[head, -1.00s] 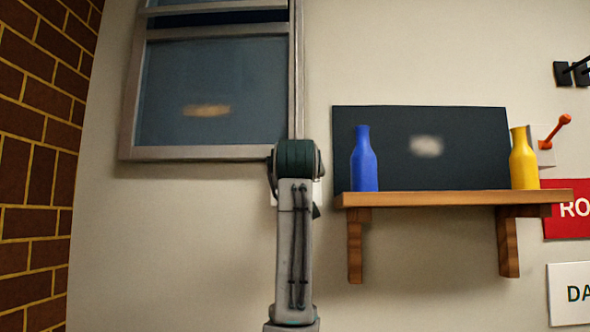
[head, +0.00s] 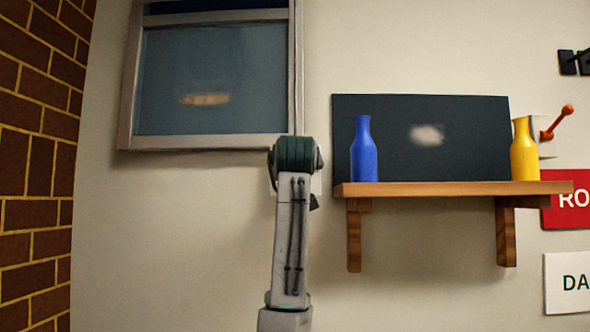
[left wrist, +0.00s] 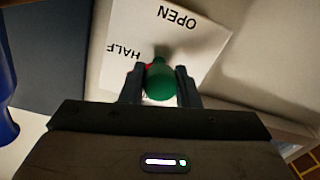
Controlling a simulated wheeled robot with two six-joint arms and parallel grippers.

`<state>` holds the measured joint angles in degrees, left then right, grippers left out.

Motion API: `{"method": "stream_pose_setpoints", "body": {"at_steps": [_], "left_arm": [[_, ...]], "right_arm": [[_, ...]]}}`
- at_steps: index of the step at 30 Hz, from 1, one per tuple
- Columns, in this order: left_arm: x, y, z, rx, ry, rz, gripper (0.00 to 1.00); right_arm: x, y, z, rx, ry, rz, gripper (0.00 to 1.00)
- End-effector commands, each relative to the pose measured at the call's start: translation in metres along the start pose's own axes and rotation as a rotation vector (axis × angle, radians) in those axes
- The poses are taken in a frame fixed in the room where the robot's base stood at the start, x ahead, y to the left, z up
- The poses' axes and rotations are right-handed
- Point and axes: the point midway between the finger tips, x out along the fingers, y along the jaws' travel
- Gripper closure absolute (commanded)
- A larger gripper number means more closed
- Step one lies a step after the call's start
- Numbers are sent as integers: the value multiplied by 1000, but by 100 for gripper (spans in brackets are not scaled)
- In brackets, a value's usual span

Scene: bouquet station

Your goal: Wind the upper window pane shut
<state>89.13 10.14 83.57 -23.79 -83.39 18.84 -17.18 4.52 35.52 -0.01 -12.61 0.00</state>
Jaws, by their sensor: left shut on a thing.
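The window (head: 125,110) is at the upper left of the head view, with a large glass pane in a grey frame. Above its crossbar (head: 215,17) is a dark strip, cut off by the picture's top edge, so I cannot tell how far the upper pane stands open. In the left wrist view my left gripper (left wrist: 161,88) is shut on a round green knob (left wrist: 160,83). Behind the knob is a white plate (left wrist: 180,40) lettered OPEN and HALF. In the head view my own arm hides the gripper and knob. My right gripper is not in view.
Right of my arm, a wooden shelf (head: 450,188) holds a blue bottle (head: 363,155) and a yellow bottle (head: 524,155) before a dark panel (head: 440,155). An orange lever (head: 557,122) is at the right. A brick wall (head: 35,150) is at far left.

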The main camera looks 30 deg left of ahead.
Motion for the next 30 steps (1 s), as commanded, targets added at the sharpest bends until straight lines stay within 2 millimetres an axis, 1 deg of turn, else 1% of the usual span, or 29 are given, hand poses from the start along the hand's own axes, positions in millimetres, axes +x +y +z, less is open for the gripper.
{"method": "stream_pose_setpoints", "body": {"at_steps": [5,11,21,30], "left_arm": [[0,0,1,-42,-2,-1,94],[0,-1,1,-160,-5,-2,94],[0,-1,2,-456,-16,-5,94],[0,-1,1,-681,-25,-8,94]], "right_arm": [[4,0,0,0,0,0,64],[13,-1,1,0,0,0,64],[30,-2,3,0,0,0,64],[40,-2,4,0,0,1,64]]}}
